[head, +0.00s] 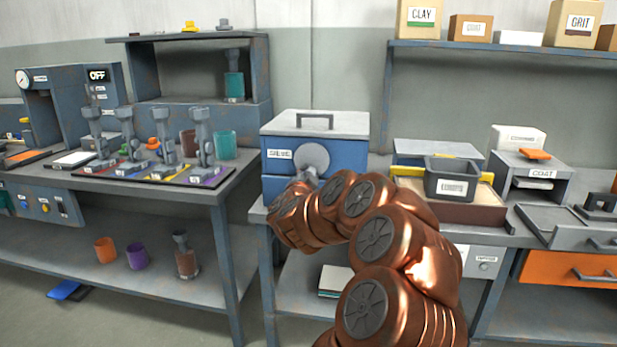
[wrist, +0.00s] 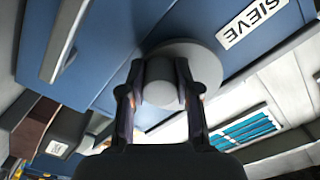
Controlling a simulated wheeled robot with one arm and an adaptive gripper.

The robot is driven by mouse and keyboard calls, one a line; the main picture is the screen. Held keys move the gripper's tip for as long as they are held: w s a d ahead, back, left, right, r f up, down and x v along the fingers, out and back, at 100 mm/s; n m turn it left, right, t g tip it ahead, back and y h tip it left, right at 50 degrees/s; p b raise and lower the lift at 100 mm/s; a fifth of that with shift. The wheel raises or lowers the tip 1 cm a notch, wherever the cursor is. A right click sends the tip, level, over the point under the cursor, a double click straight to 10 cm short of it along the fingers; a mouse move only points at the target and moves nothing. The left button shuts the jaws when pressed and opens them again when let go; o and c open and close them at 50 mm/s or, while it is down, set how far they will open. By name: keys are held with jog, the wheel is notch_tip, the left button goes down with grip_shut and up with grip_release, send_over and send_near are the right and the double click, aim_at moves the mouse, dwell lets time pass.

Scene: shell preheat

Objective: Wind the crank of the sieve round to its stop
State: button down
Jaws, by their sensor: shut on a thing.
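The sieve (head: 340,128) is a blue box with a light grey lid and a top handle, standing at the left end of the right-hand bench. Its front carries a label and a round grey crank disc (head: 311,155). In the wrist view the disc (wrist: 207,68) sits beside the upside-down SIEVE label (wrist: 252,22). My gripper (wrist: 160,82) is shut on the grey crank knob (wrist: 160,80), one finger on each side.
A grey bin (head: 450,182) on a brown tray stands right of the sieve. The left bench (head: 150,190) holds several grey tools on a coloured mat. A wall shelf (head: 500,47) with labelled boxes hangs above. Open floor lies in front between the benches.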

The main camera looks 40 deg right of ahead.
jog(key=c, duration=0.8)
grip_release()
jog(key=shift+v, duration=6)
jog(key=shift+w+a, duration=0.1)
